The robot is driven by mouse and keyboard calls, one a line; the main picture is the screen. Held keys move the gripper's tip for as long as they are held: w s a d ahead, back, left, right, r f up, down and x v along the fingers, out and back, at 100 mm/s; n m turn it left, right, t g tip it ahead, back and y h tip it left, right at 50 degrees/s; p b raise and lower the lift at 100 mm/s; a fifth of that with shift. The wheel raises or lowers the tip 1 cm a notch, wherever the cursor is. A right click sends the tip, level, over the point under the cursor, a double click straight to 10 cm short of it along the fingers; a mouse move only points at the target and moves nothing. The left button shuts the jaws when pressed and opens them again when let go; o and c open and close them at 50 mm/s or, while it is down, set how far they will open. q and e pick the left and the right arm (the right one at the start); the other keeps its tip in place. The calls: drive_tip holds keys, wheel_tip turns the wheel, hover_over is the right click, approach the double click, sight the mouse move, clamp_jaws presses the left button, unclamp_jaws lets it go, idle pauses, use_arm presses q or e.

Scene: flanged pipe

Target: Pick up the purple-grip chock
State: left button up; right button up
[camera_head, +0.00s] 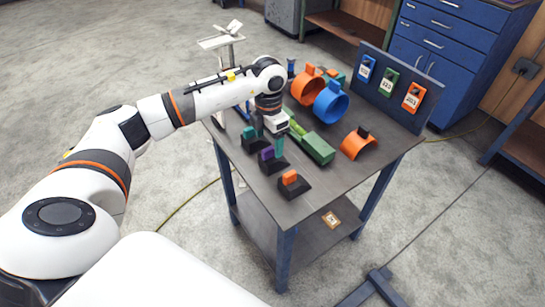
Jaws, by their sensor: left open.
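The purple-grip chock (267,155) is a dark wedge with a purple block on top. It stands on the near left part of the table (325,190), in the middle of a row of three chocks. My left gripper (269,138) points down, open, just over and behind this chock. The gripper partly covers the chock's far side, and I cannot tell whether the fingers touch it. A green-grip chock (249,133) stands behind it to the left, and an orange-grip chock (290,178) in front to the right. My right gripper is out of view.
A green block-like part (318,149) lies close right of the gripper. An orange half-ring (358,144), a blue ring (331,103) and an orange ring (307,90) stand further right and back. An upright panel (387,88) with coloured tags lines the table's far edge.

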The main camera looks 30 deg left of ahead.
sight(272, 154)
use_arm(q)
drive_tip(key=shift+f, duration=0.55)
drive_tip(key=shift+w+d+f, duration=0.1)
drive_tip(key=shift+w+f, duration=0.1)
drive_tip(key=shift+f, duration=0.45)
wheel_tip(272, 154, down, 4)
drive_tip(key=shift+w+d+r+p, duration=0.15)
drive_tip(key=shift+r+p, duration=0.1)
drive_tip(key=shift+p, duration=0.55)
drive_tip(key=shift+f, duration=0.5)
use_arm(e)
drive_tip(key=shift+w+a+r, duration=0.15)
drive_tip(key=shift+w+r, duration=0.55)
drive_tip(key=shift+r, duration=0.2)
use_arm(q)
drive_tip(key=shift+c, duration=1.3)
drive_tip(key=c, duration=0.9)
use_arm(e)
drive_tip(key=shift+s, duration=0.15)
